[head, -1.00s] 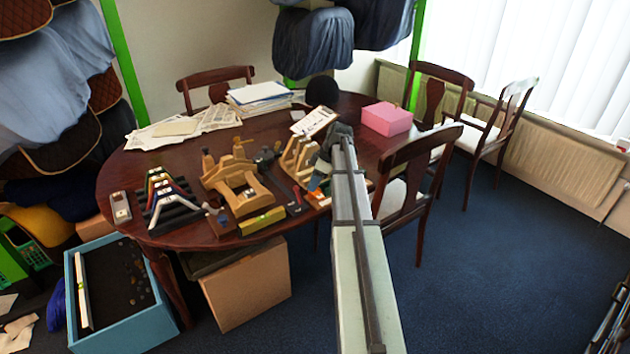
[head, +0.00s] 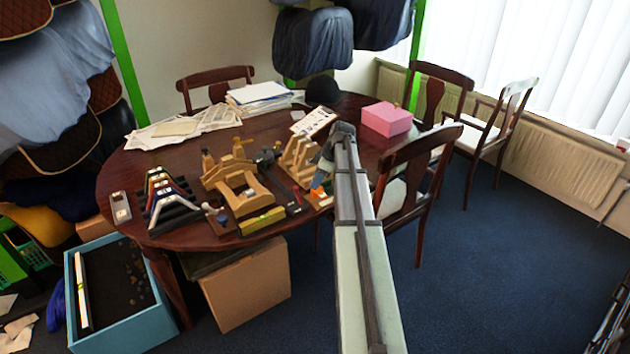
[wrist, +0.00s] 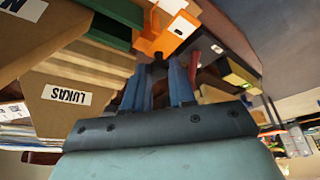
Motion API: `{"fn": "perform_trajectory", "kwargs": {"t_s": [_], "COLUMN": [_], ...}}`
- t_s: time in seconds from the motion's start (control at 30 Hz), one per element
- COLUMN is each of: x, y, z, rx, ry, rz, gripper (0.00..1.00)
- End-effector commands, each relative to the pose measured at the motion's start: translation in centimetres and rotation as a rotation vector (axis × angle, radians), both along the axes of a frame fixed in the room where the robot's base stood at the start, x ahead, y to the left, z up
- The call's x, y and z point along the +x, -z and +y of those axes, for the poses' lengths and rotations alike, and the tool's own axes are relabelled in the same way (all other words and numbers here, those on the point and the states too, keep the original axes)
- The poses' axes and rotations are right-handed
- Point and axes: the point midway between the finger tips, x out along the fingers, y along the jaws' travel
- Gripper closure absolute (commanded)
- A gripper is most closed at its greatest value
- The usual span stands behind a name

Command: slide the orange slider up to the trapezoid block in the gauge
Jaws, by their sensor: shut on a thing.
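The orange slider (wrist: 168,36) has a white label and shows at the top middle of the wrist view, at the tips of my blue fingers. My gripper (wrist: 158,68) is shut on it, though the exact contact is partly hidden. In the head view my gripper (head: 322,178) is low at the table's near right side, over the gauge (head: 322,202), where a bit of orange shows. A green bar-like piece (wrist: 104,32) lies left of the slider in the wrist view. I cannot make out the trapezoid block for certain.
A wooden frame (head: 240,188), a yellow level (head: 262,220) and a pink box (head: 386,118) are on the table. A chair (head: 420,165) stands right of my arm.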

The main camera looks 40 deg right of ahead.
Motion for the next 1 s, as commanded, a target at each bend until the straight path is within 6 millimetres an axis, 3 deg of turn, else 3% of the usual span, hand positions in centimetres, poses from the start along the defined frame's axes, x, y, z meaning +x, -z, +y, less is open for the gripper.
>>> {"fn": "perform_trajectory", "kwargs": {"t_s": [0.13,0.37,0.4,0.63,1.0], "x": [0.1,0.0,0.0,0.0,-0.1], "y": [0.0,0.0,0.0,0.0,-0.5], "z": [-2.1,-2.0,-2.0,-2.0,-2.2], "rx": [-0.001,-0.001,-0.001,-0.001,-0.001], "ry": [0.001,-0.001,-0.001,-0.001,0.0], "rz": [0.002,0.002,0.002,0.002,0.001], "gripper": [1.0,1.0,0.73,0.51,0.5]}}
